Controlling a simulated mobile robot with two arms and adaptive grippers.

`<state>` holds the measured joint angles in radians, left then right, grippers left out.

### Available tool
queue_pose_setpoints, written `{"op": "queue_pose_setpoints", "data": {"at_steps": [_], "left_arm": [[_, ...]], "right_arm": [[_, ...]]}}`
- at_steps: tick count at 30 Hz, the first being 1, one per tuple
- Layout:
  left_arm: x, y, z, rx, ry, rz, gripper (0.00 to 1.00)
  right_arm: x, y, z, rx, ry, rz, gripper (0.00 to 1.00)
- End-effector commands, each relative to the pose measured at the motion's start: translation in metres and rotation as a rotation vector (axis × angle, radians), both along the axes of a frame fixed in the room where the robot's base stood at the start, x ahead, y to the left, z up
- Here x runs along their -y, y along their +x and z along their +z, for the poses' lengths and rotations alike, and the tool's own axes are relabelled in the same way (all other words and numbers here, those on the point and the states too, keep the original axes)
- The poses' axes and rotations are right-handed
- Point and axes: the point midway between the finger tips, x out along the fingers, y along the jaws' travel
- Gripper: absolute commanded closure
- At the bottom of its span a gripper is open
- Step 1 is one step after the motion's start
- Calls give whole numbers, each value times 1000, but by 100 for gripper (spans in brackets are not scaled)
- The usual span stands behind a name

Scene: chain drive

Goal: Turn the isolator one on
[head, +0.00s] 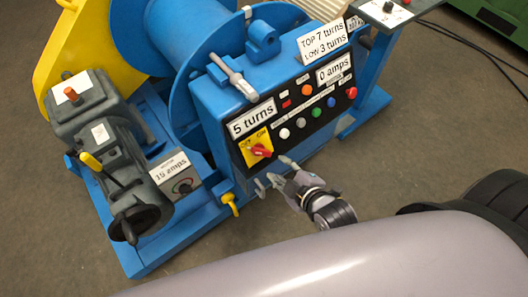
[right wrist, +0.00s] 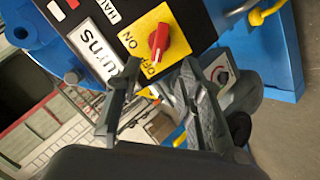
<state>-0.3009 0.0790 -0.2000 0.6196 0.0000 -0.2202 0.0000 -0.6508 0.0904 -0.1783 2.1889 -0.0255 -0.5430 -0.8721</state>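The isolator is a red rotary knob (head: 261,151) on a yellow plate, at the lower left corner of the blue control box. In the right wrist view the red knob (right wrist: 159,41) is clear, with the words ON and OFF on its yellow plate (right wrist: 175,57). One end of its handle lies toward OFF. My right gripper (head: 274,172) is just below and right of the plate, its fingers apart and empty. In the right wrist view the gripper (right wrist: 160,72) points at the knob, its fingertips short of it, apart from it. My left gripper is out of view.
Coloured buttons (head: 316,112) sit right of the isolator. A motor (head: 118,165) and a small box with a dial (head: 180,183) stand to the left. A yellow-handled part (head: 231,203) is below the control box. The floor (head: 420,120) to the right is clear.

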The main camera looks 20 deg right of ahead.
Motion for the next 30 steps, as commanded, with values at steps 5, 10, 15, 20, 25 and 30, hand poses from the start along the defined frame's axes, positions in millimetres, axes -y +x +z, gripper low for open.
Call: {"op": "queue_pose_setpoints", "data": {"at_steps": [5,10,15,20,25,30], "left_arm": [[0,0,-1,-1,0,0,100],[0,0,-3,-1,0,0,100],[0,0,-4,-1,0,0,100],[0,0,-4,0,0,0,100],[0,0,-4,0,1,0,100],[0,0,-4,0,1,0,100]], "right_arm": [[-7,35,-22,2,2,-2,65],[-13,63,-42,2,3,-2,65],[-17,83,-56,0,1,-2,65],[-19,92,-62,1,2,-1,65],[-20,94,-63,1,1,0,65],[-20,94,-63,1,1,0,67]]}}
